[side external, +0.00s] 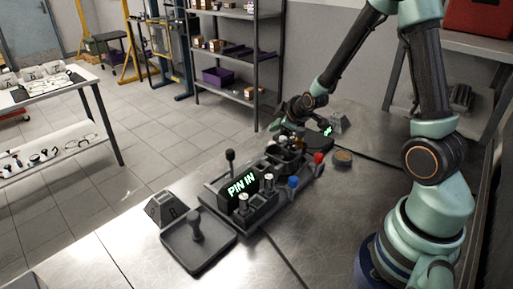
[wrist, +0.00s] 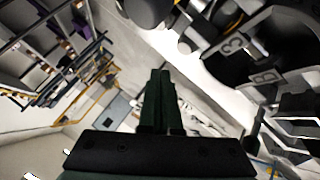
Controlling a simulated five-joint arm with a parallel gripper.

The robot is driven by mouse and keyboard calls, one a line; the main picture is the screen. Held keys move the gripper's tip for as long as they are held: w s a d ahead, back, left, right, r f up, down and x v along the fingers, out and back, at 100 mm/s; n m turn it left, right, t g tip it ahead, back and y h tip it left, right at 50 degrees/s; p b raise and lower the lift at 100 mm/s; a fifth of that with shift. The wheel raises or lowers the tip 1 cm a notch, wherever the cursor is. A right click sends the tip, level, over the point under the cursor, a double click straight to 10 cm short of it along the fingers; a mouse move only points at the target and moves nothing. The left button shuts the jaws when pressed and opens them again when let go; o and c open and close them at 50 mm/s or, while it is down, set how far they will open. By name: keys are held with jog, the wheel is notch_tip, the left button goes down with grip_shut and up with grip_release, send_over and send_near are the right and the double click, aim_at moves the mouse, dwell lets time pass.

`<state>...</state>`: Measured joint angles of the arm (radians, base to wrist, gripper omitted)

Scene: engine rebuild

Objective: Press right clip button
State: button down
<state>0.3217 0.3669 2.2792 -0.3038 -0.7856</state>
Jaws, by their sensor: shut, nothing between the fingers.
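My gripper (side external: 281,127) is over the far end of the fixture, small and partly lost against dark parts. In the wrist view my gripper (wrist: 160,73) has its two dark fingers together with nothing between them. I cannot tell which part is the right clip button. One wedge-shaped box (side external: 166,208) is at the near left; another (side external: 337,122) is at the far end.
A dark tray (side external: 215,257) with an upright rounded part (side external: 195,226) lies at the near end. A small round tin (side external: 343,158) sits right of the fixture. Dark parts marked "3" and "B" (wrist: 265,76) fill the wrist view's upper right.

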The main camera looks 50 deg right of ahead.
jog(key=shift+f, duration=1.3)
dwell(1.1)
jog(key=shift+f, duration=0.45)
jog(key=shift+f, duration=0.45)
dwell(0.6)
jog(key=shift+r, duration=0.9)
jog(key=shift+r, duration=2.5)
